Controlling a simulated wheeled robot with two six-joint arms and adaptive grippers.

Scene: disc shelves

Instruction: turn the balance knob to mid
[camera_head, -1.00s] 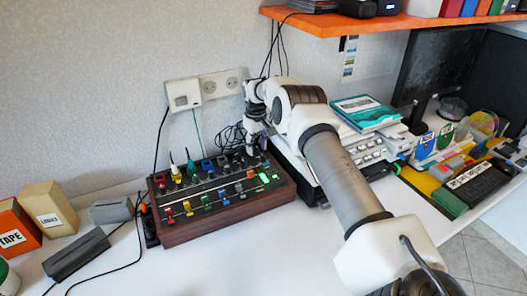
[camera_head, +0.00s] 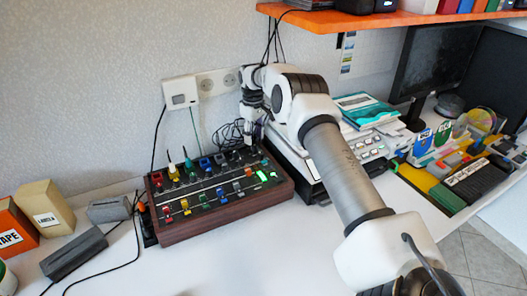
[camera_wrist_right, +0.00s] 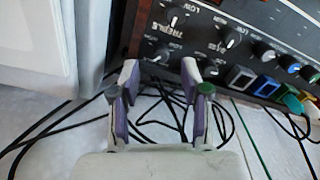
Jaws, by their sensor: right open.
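A wood-sided control box (camera_head: 220,208) with rows of coloured knobs and levers and a lit green element sits on the white table. My right gripper (camera_head: 256,138) is at its back right corner in the head view. In the right wrist view the right gripper (camera_wrist_right: 160,78) is open and empty, its fingers apart at the edge of the box panel (camera_wrist_right: 290,25). Several black knobs with white pointers are just beyond, including one by the "TREBLE" print (camera_wrist_right: 175,17). I cannot read a balance label, so I cannot tell which knob is the balance one. My left gripper is not in view.
Black cables (camera_wrist_right: 50,125) lie behind the box. A stack with papers and a teal book (camera_head: 362,107) stands to the right. An orange shelf (camera_head: 400,20) hangs above. A grey box (camera_head: 73,254) and cartons are at left. The table's front is clear.

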